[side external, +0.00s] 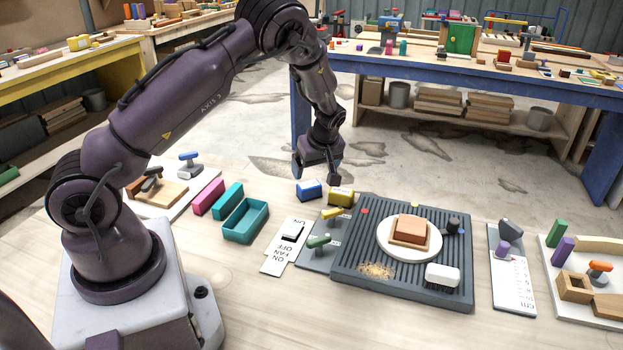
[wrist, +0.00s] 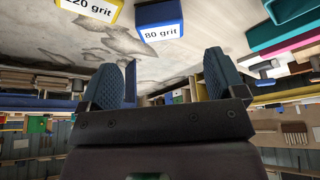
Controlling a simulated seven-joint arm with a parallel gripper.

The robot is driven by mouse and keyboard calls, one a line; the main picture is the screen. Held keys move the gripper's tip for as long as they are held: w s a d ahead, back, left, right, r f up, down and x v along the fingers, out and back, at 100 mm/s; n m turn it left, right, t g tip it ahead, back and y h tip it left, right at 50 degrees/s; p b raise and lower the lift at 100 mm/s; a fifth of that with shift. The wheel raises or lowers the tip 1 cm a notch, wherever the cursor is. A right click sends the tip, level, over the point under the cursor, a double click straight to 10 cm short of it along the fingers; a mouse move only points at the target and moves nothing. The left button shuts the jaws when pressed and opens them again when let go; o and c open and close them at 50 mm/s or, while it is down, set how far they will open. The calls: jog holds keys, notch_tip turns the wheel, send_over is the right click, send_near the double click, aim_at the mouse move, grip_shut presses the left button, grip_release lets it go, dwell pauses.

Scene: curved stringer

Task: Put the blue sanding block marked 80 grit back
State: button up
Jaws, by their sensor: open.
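The blue sanding block (side external: 309,191) sits on the pale bench near its far edge, left of a yellow block. In the wrist view the blue block (wrist: 160,22) is at the top, its white label reading "80 grit". My gripper (side external: 317,173) hangs above and a little beyond the blue block, apart from it. The wrist view shows my gripper's two dark fingers (wrist: 166,75) spread apart with nothing between them. An open teal tray (side external: 262,208) stands to the left of the blue block and looks empty.
The yellow block (side external: 341,196) stands close right of the blue one. A pink block (side external: 209,197) and a teal block (side external: 229,199) lie by the tray. A ribbed grey downdraft panel (side external: 345,262) holds a wooden piece on a white disc (side external: 397,251) and a brush (side external: 442,275).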

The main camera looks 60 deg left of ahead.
jog(key=s+d+r+m+t+h, duration=0.2)
jog(key=s+d+r+m, duration=0.2)
jog(key=d+r, duration=0.45)
jog(key=s+d+r+m+t+h, duration=0.15)
jog(key=s+d+r+m, duration=0.35)
jog(key=r, duration=0.7)
jog(key=s+d+r+m+t, duration=0.1)
jog(key=s+d+r+m, duration=0.1)
jog(key=s+d+m, duration=0.2)
jog(key=s+d+r+m+t, duration=0.1)
jog(key=s+d+r+m, duration=0.2)
jog(key=s, duration=0.6)
jog(key=shift+d+r+m+h, duration=0.25)
jog(key=shift+d+m+h, duration=0.3)
jog(key=shift+m, duration=0.45)
